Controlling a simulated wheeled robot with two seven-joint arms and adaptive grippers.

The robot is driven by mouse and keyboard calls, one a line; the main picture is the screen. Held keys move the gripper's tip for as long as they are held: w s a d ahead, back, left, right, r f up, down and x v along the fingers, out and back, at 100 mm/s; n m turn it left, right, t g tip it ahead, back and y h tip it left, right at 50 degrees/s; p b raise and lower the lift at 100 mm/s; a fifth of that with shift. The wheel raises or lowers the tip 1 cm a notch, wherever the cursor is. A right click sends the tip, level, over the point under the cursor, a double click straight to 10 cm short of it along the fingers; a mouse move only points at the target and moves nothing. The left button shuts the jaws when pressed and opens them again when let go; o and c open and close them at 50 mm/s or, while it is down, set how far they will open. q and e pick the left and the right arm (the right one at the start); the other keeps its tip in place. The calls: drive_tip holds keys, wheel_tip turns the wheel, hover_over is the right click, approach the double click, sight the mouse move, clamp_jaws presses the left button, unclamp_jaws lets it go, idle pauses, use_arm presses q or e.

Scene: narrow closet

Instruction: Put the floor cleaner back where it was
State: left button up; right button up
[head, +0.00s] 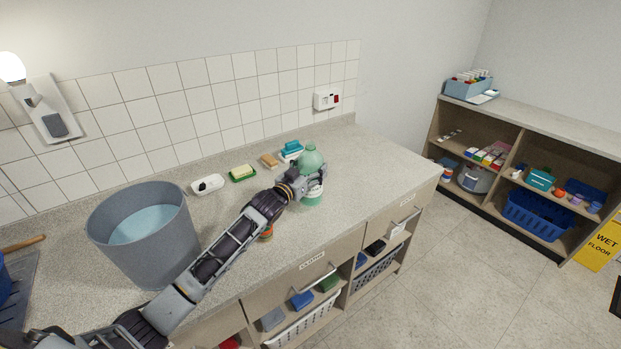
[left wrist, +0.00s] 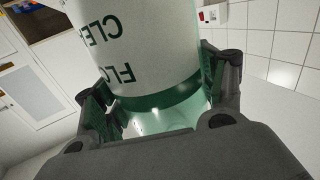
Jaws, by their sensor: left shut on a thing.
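The floor cleaner (head: 310,158) is a pale green bottle with a white label. My left gripper (head: 308,184) is shut around it over the counter (head: 370,165), toward the right end. In the left wrist view the floor cleaner (left wrist: 140,40) shows its white label with dark green letters upside down and a dark green band. The gripper fingers (left wrist: 165,90) press on both its sides. In the head view the bottle looks upright; I cannot tell whether its base touches the counter. My right gripper is not in view.
A grey bucket of water (head: 180,245) stands on the counter at left. A white dish (head: 207,184), a soap on a green dish (head: 243,173), a tan block (head: 269,160) and blue sponges (head: 292,149) line the back. A shelf unit (head: 520,140) stands at right. The counter's right end is clear.

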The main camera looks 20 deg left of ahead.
use_arm(q)
drive_tip(key=shift+r, duration=0.1)
drive_tip(key=shift+f, duration=1.95)
drive_tip(key=o, duration=1.5)
drive_tip(key=shift+f, duration=0.1)
drive_tip(key=shift+s, duration=0.15)
drive_tip(key=shift+s+a, duration=0.25)
drive_tip(key=shift+s, duration=0.45)
drive_tip(key=v, duration=1)
drive_tip(key=shift+s+b, duration=0.15)
drive_tip(key=shift+b, duration=0.3)
